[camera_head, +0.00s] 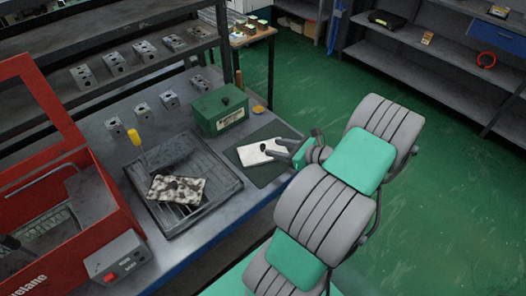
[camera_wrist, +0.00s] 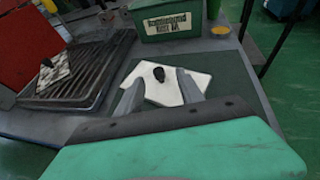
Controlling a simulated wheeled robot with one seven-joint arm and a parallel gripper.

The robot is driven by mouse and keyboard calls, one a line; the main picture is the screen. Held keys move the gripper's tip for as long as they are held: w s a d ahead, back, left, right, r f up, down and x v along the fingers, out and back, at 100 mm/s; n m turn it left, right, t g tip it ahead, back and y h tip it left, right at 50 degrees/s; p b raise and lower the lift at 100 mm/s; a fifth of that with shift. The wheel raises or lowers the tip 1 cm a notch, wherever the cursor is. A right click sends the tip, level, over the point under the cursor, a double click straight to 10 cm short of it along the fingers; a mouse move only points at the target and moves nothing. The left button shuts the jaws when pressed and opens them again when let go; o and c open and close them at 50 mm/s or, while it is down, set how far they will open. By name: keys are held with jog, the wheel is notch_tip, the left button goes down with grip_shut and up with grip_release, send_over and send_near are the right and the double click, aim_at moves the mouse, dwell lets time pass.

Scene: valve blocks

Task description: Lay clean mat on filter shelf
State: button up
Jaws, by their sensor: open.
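A clean white mat (camera_head: 258,153) with a small black piece on its middle lies on a dark green pad (camera_head: 262,176) on the bench. It also shows in the wrist view (camera_wrist: 184,88). A dirty, blotched mat (camera_head: 177,190) lies on a grey slatted tray (camera_head: 214,189) to the left. My gripper (camera_head: 284,150) is open at the clean mat's near right side. In the wrist view its two fingers (camera_wrist: 160,88) are spread over the mat's near part, with the black piece beyond them. I cannot tell whether they touch the mat. I cannot tell which surface is the filter shelf.
A green box (camera_head: 220,112) with a label stands behind the pad, beside a yellow round dish (camera_head: 259,109). A red machine (camera_head: 85,215) stands at left. Several grey valve blocks (camera_head: 115,127) line the bench and shelf.

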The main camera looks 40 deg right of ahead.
aim_at(264, 146)
jog(key=p+x, duration=0.1)
jog(key=x, duration=0.5)
jog(key=shift+w+a+f, duration=0.1)
jog(key=shift+w+a, duration=0.05)
jog(key=shift+w, duration=0.05)
jog(key=shift+c, duration=0.6)
grip_shut()
